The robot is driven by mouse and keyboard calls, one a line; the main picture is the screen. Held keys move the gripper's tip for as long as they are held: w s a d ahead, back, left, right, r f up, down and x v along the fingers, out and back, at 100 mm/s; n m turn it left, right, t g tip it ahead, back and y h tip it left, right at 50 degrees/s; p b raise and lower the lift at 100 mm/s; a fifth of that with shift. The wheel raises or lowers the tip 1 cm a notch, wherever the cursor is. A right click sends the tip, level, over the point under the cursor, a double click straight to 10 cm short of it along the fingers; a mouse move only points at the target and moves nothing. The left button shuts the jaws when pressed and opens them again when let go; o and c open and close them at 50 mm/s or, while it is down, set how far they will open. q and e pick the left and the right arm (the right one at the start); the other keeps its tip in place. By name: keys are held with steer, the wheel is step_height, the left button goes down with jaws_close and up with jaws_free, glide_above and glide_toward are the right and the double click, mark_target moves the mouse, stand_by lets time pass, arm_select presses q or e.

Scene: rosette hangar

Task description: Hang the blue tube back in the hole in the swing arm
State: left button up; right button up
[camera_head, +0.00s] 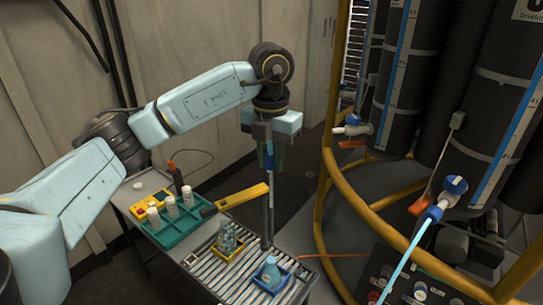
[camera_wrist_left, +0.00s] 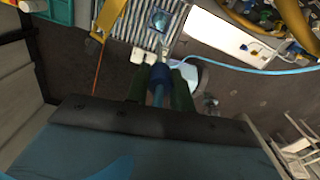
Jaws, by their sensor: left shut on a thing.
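My left gripper (camera_head: 270,155) points down above the back of the slatted bench and is shut on the blue tube. In the left wrist view the tube (camera_wrist_left: 158,76) shows as a dark blue collar with a lighter blue length between the fingers. In the head view the tube is mostly hidden by the fingers. A yellow bar, seemingly the swing arm (camera_head: 241,197), lies below and left of the gripper, beside a thin dark upright. It also shows at the top of the left wrist view (camera_wrist_left: 106,17). Its hole cannot be made out. My right gripper is out of view.
A green rack (camera_head: 188,236) with white-capped vials stands on the bench at left. Yellow rails (camera_head: 332,170), dark columns and a pale blue hose (camera_head: 405,262) stand at right.

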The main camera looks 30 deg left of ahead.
arm_select(q)
steer(key=s+a+f+n+p, duration=0.2)
steer(key=a+n+p, duration=0.2)
steer(key=a+p, duration=0.6)
steer(key=a, duration=0.3)
steer(key=shift+s+a+n+p, duration=0.2)
steer(key=shift+n+p, duration=0.1)
steer(key=shift+f, duration=0.55)
stand_by(0.3)
steer(key=shift+f+b, duration=0.75)
steer(key=shift+f, duration=0.15)
steer(key=shift+f+b, duration=1.4)
steer(key=shift+f, duration=0.95)
